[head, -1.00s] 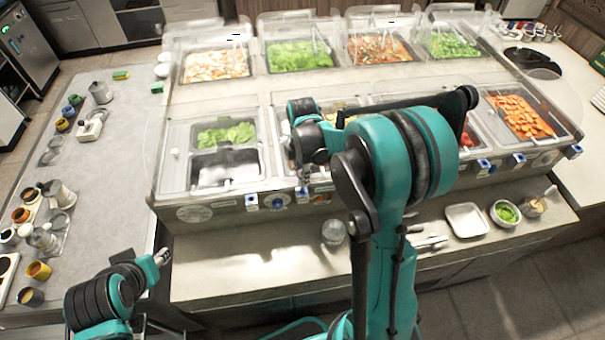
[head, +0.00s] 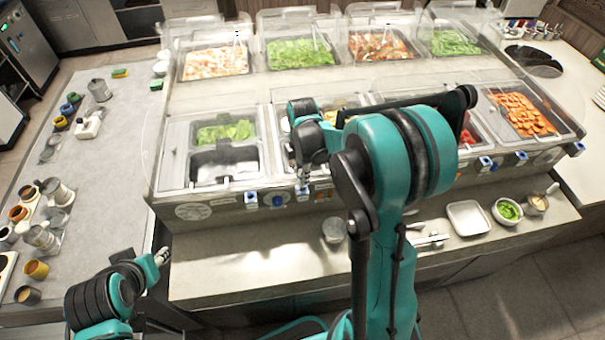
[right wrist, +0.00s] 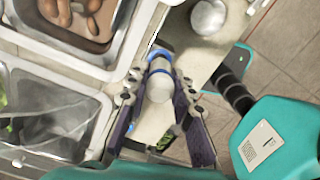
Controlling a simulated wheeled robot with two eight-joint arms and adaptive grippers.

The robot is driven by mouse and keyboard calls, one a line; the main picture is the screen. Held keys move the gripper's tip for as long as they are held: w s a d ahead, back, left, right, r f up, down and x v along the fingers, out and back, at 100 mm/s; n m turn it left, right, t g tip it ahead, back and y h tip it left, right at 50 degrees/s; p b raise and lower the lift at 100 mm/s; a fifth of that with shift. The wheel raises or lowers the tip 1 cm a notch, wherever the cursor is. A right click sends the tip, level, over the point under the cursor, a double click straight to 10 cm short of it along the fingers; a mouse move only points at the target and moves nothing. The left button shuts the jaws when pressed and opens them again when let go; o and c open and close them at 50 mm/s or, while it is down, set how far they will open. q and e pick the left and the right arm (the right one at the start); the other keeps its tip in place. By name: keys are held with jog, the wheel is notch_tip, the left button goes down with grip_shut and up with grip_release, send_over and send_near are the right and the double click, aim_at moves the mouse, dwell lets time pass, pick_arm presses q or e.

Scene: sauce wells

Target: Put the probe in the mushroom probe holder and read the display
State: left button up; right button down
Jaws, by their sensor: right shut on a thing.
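My right gripper (right wrist: 160,95) is shut on a pale cylinder with a blue band, which I take to be the probe (right wrist: 160,82). In the head view the right gripper (head: 304,180) is small and partly hidden by my arm, at the front edge of the counter's wells. Along that front face are blue-and-white fittings (head: 251,199) and a round blue dial (head: 276,199); I cannot read any label or display, nor tell which holder is the mushroom one. My left gripper (head: 161,257) is at the lower left, away from the wells; its jaws are too small to judge.
Wells of food stand behind, including lettuce (head: 225,132) and carrots (head: 522,114). An empty metal well (head: 224,168) is near. A metal cup (head: 334,230), a white tray (head: 467,219) and a bowl of greens (head: 507,211) stand on the front ledge. Its left part is clear.

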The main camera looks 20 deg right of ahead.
jog(key=shift+f+b, duration=0.8)
jog(key=shift+f, duration=0.25)
jog(key=shift+r, duration=0.15)
dwell(2.5)
jog(key=shift+r+p, duration=2.55)
jog(key=shift+r, duration=1.15)
jog(key=shift+s+f, duration=0.1)
